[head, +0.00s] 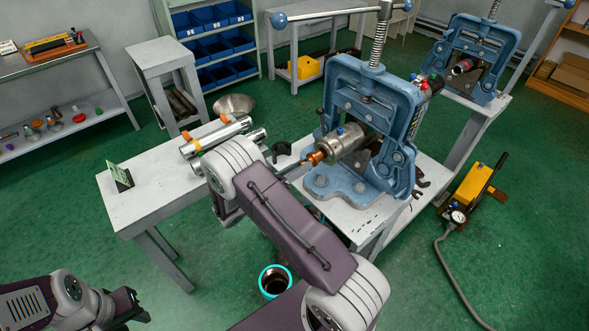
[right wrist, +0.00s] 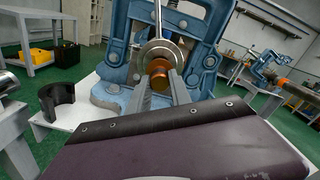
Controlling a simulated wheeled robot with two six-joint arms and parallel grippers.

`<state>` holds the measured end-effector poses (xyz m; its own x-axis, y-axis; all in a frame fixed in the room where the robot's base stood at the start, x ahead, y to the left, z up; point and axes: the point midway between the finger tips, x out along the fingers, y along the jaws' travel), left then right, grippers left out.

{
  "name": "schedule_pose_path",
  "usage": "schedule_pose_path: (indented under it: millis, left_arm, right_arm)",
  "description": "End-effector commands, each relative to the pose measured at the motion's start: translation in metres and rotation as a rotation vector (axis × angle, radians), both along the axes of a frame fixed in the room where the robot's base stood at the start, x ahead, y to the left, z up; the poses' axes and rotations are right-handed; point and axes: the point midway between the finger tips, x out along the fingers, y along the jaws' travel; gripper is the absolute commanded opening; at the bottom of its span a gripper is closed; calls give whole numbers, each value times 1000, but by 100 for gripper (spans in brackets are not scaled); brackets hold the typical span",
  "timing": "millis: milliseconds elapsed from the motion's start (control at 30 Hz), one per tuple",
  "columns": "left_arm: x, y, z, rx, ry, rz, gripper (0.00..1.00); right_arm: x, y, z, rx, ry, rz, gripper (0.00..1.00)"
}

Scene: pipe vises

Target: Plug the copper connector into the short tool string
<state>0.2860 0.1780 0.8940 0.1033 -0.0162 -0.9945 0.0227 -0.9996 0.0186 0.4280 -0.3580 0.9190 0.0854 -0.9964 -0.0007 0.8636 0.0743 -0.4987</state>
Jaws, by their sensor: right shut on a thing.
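A steel tool string (head: 345,140) lies clamped in the near blue vise (head: 345,85), its round end facing my right arm. The copper connector (head: 316,158) is at that end, roughly in line with it. In the right wrist view the copper connector (right wrist: 160,79) sits between the fingertips, in front of the steel end face (right wrist: 155,52). My right gripper (right wrist: 160,88) is shut on the connector. I cannot tell how far the connector is inside the string. My left gripper (head: 130,307) is at the lower left, far from the vise; its jaw opening is unclear.
Silver cylinders with orange bands (head: 218,137) lie on the left grey table (head: 145,205), beside a small sign (head: 120,177). A black ring-like holder (head: 282,150) stands left of the vise. A teal-rimmed bucket (head: 274,281) and a yellow pump (head: 475,187) are on the floor.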

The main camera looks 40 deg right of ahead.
Motion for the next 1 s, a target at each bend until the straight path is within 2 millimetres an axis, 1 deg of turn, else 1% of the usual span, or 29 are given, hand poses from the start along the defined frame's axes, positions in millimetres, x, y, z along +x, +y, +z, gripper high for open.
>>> schedule_pose_path:
  millis: [267, 467, 733, 1000]
  left_arm:
    - [0, 0, 0, 0, 0, 0, 34]
    - [0, 0, 5, 0, 0, 0, 34]
    - [0, 0, 4, 0, 0, 0, 34]
    - [0, 0, 6, 0, 0, 0, 34]
  right_arm:
    - [0, -1, 0, -1, 0, 0, 0]
    - [0, -1, 1, -1, 1, 0, 0]
    - [0, -1, 0, -1, 1, 0, 0]
    - [1, -10, 1, -1, 1, 0, 0]
